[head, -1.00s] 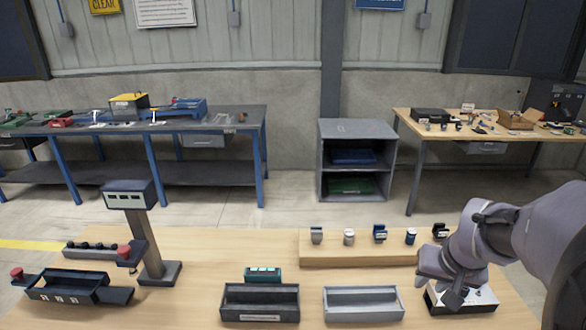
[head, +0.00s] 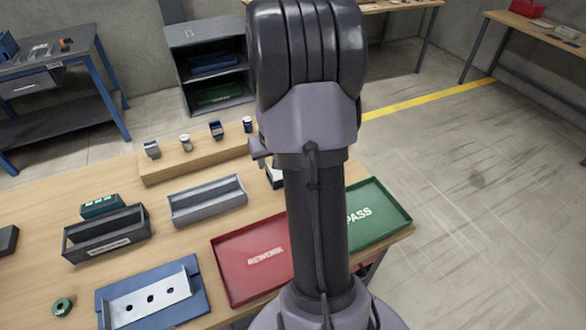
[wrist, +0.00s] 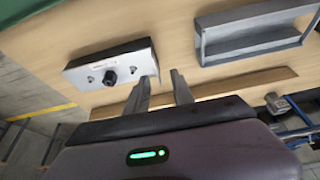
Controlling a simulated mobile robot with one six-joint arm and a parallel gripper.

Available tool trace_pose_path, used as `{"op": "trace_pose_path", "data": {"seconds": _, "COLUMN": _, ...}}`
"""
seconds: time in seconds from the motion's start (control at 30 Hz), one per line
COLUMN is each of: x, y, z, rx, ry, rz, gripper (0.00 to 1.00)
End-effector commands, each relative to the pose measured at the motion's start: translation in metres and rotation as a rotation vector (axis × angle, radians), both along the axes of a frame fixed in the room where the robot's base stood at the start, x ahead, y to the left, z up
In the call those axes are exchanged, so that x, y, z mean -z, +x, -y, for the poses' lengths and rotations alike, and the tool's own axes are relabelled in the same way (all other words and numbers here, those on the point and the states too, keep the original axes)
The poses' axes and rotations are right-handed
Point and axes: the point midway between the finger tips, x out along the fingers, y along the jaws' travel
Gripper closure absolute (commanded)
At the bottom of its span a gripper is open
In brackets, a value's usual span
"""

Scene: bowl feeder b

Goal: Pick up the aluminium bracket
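A silver aluminium bracket (head: 150,299) with a row of dark holes lies on a blue holder at the front left in the head view; it does not show in the wrist view. My gripper (wrist: 160,84) is in the wrist view, its two fingers apart with nothing between them. In the head view my arm hides it. Past the fingertips, to the left, is a black block (wrist: 110,65) with a silver top face and a dark knob. My gripper is apart from the bracket, farther back and right across the table.
A grey bin (head: 207,201) and a dark bin (head: 105,234) stand mid-table. Red (head: 228,276) and green (head: 380,214) trays lie at the right. A wooden riser (head: 195,160) carries several small items. A green-black ring (head: 62,306) lies left of the blue holder (head: 190,310).

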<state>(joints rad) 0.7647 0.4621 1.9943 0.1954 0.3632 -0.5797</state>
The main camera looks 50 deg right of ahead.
Motion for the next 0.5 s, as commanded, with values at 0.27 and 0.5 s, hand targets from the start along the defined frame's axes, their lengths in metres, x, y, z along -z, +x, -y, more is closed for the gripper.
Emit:
{"op": "trace_pose_path", "data": {"seconds": 0.27, "x": 0.045, "y": 0.015, "z": 0.017, "rx": 0.0, "ry": 0.001, "rz": -0.001, "gripper": 0.71}}
{"op": "trace_pose_path", "data": {"seconds": 0.5, "x": 0.047, "y": 0.017, "z": 0.018, "rx": 0.0, "ry": 0.0, "rz": 0.0, "gripper": 0.71}}
